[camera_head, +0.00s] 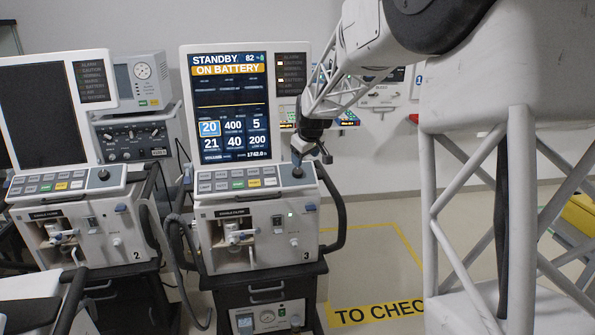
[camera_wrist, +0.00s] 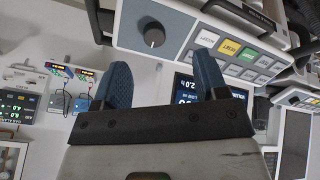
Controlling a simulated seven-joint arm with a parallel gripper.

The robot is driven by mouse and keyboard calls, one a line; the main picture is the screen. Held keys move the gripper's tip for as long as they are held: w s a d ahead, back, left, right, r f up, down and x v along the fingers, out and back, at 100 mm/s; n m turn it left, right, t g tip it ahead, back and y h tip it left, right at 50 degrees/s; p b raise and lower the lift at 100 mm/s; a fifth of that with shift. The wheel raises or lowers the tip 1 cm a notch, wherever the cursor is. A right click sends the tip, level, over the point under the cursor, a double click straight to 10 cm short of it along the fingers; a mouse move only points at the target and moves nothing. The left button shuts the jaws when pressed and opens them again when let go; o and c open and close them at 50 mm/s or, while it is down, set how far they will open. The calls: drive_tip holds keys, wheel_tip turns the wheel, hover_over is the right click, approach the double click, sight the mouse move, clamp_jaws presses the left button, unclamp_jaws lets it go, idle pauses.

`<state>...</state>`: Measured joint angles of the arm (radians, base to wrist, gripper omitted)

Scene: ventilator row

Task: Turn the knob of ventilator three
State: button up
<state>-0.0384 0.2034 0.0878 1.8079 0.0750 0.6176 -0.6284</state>
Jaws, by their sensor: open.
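Ventilator three (camera_head: 255,232), marked 3, stands in the middle of the head view with its screen (camera_head: 230,105) lit and reading STANDBY, ON BATTERY. Its dark round knob (camera_head: 297,172) sits at the right end of the key panel below the screen. In the wrist view the knob (camera_wrist: 154,38) shows beside coloured keys, beyond the fingertips and sideways between them. My gripper (camera_head: 313,153) is close above and slightly right of the knob in the head view. In the wrist view my gripper (camera_wrist: 162,72) has its blue fingers spread and nothing between them. The knob looks apart from both fingers.
Ventilator two (camera_head: 85,235), with a dark screen, stands at the left with its own knob (camera_head: 103,174). A black side handle (camera_head: 336,205) curves along ventilator three's right side. Yellow-marked floor (camera_head: 385,280) is clear at the right. Equipment lines the back wall.

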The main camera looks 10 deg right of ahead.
approach(299, 171)
drive_tip(key=shift+w+f+n, duration=0.3)
drive_tip(key=shift+w+f, duration=0.1)
drive_tip(key=shift+f, duration=0.3)
drive_tip(key=shift+f, duration=0.1)
drive_tip(key=shift+x, duration=3.8)
drive_tip(key=shift+a, duration=0.1)
drive_tip(key=c, duration=0.9)
drive_tip(key=shift+c, duration=0.2)
